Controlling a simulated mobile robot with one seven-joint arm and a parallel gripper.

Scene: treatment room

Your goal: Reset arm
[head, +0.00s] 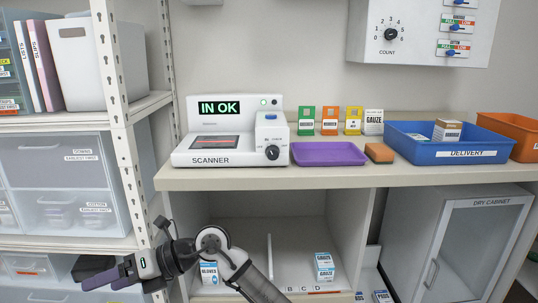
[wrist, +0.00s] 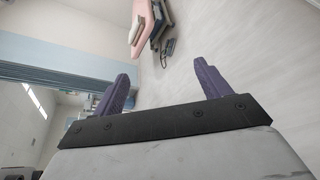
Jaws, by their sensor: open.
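My gripper (head: 101,281) is at the lower left of the head view, pointing left, below the counter and in front of the shelf rack. In the wrist view its two purple fingers (wrist: 164,87) stand wide apart with nothing between them. My arm is folded low in front of the open compartments under the counter.
The counter holds a scanner (head: 225,157) reading "IN OK", a purple tray (head: 328,154), an orange-brown block (head: 379,153) and a blue delivery bin (head: 410,151) with a box in it. A shelf rack (head: 125,130) stands close on the left. The wrist view shows open floor (wrist: 255,60).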

